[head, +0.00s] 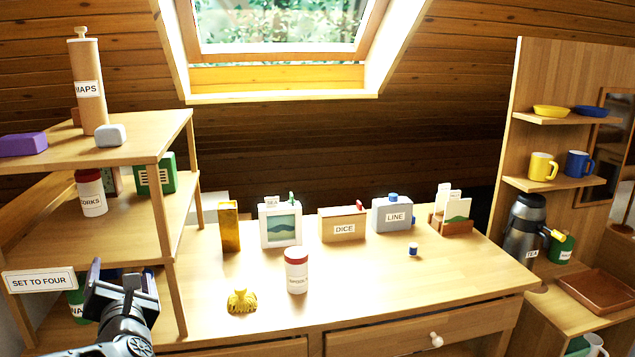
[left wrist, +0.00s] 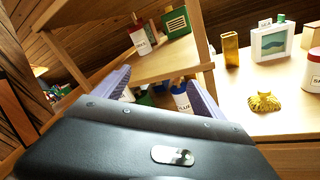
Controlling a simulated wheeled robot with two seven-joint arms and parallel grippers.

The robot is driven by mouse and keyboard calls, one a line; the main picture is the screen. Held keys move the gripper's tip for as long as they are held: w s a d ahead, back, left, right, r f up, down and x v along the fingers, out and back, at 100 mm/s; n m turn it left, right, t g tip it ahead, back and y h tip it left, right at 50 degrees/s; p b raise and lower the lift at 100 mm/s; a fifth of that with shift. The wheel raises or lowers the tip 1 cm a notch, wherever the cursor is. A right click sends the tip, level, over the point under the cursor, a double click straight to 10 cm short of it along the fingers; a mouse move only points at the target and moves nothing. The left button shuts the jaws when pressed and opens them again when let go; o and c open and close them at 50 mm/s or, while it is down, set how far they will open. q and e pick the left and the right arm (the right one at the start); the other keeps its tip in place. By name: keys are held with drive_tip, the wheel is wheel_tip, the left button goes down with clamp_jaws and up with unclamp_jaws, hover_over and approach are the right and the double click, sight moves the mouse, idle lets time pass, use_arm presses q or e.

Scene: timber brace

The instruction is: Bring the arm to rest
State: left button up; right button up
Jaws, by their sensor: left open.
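My left gripper (head: 119,287) is at the lower left of the head view, in front of the lower part of the wooden shelf unit (head: 157,215). In the left wrist view its two pale fingers (left wrist: 158,92) stand apart with a gap between them, and I see nothing held there. My right gripper is not in either view.
The desk (head: 350,280) holds a red-lidded jar (head: 297,270), a yellow tasselled item (head: 242,300), a gold box (head: 229,226), a DICE box (head: 343,225) and a LINE canister (head: 392,215). A shelf post (head: 166,250) stands close to my left gripper. The desk's front middle is clear.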

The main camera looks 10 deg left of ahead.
use_arm(q)
drive_tip(key=d+f+m+g+h+p, duration=0.15)
drive_tip(key=d+f+m+h, duration=0.35)
drive_tip(key=d+f+m, duration=0.65)
drive_tip(key=d+f+m+g+h+p, duration=0.1)
drive_tip(key=d+f+m+g+h, duration=0.2)
drive_tip(key=d+f+m+h, duration=0.7)
drive_tip(key=s+d+f+m+g+p, duration=0.1)
drive_tip(key=s+d+f+m+g, duration=0.3)
drive_tip(key=s+f, duration=0.8)
drive_tip(key=s+d+f+m+g+p, duration=0.2)
drive_tip(key=s+d+f+m+g, duration=0.3)
drive_tip(key=s+d+f+m, duration=0.3)
drive_tip(key=s+d+f, duration=0.3)
drive_tip(key=s+f, duration=0.1)
drive_tip(key=s, duration=0.2)
drive_tip(key=shift+d+f+m+y, duration=0.2)
drive_tip(key=shift+f+m+y, duration=0.15)
drive_tip(key=shift+y, duration=0.05)
